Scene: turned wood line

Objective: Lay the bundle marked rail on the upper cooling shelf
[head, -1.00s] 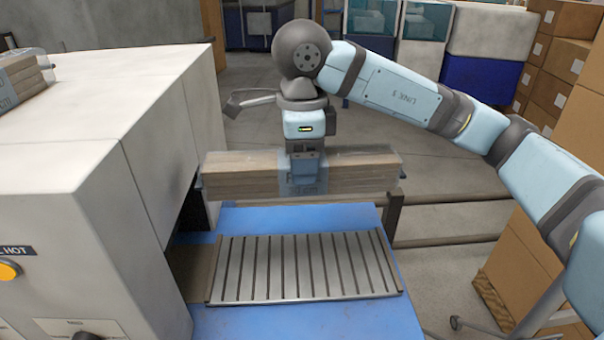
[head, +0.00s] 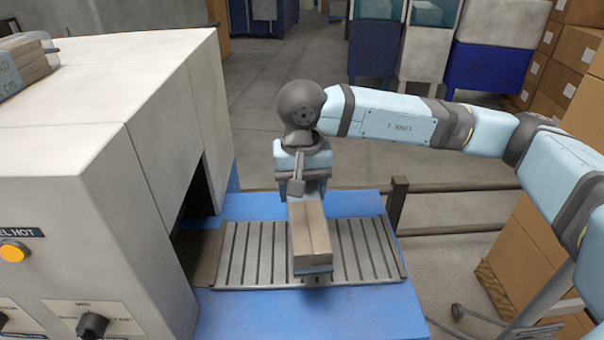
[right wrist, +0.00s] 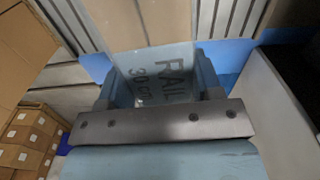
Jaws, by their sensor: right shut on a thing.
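The bundle marked rail (head: 311,240) is a block of pale wood strips, seen end-on in the head view. My right gripper (head: 303,190) is shut on it from above. In the right wrist view the clear wrap with the printed word RAIL (right wrist: 155,75) shows between the fingers. The bundle is over a slatted metal rack (head: 250,255) on a blue table, its long side pointing toward me. A dark shadow lies at its near end; I cannot tell whether it touches the slats. No shelf marked as the upper cooling shelf can be made out. My left gripper is out of view.
A white machine (head: 90,150) with a dark opening stands at the left, beside the rack. Another wrapped wood bundle (head: 25,68) lies on its top. A dark rail (head: 455,187) runs behind the table. Cardboard boxes (head: 525,265) stand at the right.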

